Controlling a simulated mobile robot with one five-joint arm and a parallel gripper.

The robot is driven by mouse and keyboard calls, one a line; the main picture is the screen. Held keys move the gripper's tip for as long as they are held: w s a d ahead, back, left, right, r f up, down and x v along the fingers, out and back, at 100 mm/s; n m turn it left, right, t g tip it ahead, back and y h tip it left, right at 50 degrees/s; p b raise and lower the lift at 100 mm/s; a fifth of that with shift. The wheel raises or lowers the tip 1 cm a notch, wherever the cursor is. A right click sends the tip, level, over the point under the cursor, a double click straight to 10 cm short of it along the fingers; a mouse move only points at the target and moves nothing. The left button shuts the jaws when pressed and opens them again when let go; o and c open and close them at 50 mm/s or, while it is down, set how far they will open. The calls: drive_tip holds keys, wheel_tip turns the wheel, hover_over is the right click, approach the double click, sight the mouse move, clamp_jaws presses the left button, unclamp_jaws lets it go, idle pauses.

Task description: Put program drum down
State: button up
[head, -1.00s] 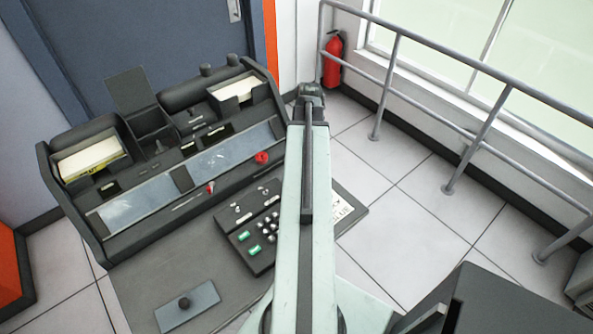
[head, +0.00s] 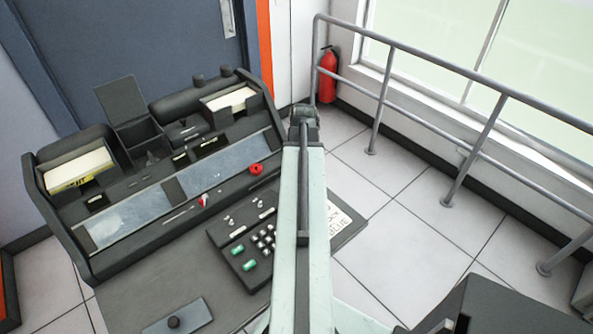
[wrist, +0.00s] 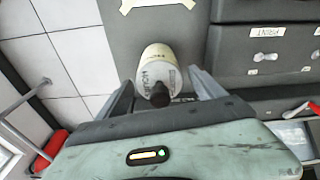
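The program drum (wrist: 158,70) is a cream cylinder with dark lettering and a dark knob at its near end, in the middle of the wrist view. In the head view my arm hides the drum and gripper.
The black card punch console (head: 110,225) stands at left, with a keyboard (head: 240,262) before it. A railing (head: 445,60) and fire extinguisher (head: 327,78) are at right.

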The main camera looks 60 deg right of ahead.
wheel_tip(320, 180, up, 12)
drive_tip(key=s+p, duration=0.1)
drive_tip(key=p, duration=1.1)
drive_tip(key=shift+s+r, duration=0.15)
drive_tip(key=shift+s, duration=0.1)
drive_tip(key=shift+a, duration=0.15)
drive_tip(key=w+a+n, duration=0.1)
drive_tip(key=w+a, duration=0.8)
drive_tip(key=a, duration=0.3)
drive_tip(key=w+a, duration=1)
drive_tip(key=a, duration=0.2)
drive_tip(key=w+a, duration=0.1)
drive_tip(key=a, duration=1.2)
drive_tip(key=w+a+g, duration=0.1)
drive_tip(key=w+a, duration=0.1)
drive_tip(key=a, duration=1)
drive_tip(key=shift+w+a+n, duration=0.25)
drive_tip(key=shift+a+n, duration=0.15)
